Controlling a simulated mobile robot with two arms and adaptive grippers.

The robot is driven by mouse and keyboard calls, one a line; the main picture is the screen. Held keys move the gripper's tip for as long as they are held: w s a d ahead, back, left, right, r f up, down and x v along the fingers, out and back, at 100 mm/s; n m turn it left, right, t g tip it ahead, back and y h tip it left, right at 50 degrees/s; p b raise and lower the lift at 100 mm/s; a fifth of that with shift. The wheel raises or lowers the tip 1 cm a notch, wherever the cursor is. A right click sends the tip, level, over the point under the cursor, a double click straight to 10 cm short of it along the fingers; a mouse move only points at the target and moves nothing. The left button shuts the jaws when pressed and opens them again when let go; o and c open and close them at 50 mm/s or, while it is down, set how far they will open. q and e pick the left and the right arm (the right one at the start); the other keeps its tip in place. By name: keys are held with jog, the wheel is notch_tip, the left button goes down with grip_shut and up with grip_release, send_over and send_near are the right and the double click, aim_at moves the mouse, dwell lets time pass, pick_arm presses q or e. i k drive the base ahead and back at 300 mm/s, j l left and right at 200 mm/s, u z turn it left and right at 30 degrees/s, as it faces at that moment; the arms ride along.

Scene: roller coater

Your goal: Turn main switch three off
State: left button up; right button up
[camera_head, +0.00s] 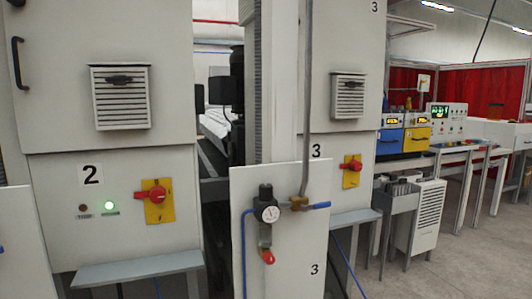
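Main switch three (351,172) is a red rotary handle on a yellow plate. It is on the grey cabinet (349,200) marked 3, right of the middle of the head view. Its handle looks roughly level, with the red knob at the plate's upper part; its exact position is too small to read. A white panel (290,230) marked 3 stands in front and hides the cabinet's lower left part. Neither of my grippers is in view.
A similar red switch (153,195) is on the cabinet marked 2 at left, beside a lit green lamp (109,206). The white panel carries a gauge (269,213), a blue-handled valve (310,204) and a blue hose. Grey ledges jut out below both switches. Open floor (460,255) lies at right.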

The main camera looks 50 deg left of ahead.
aim_at(355, 165)
jog(key=i+l+u, duration=0.15)
jog(key=u, duration=1.3)
jog(key=i+l, duration=0.1)
jog(key=l, duration=0.15)
jog(key=i+l+u, duration=0.1)
jog(key=i+l, duration=0.05)
jog(key=l, duration=0.1)
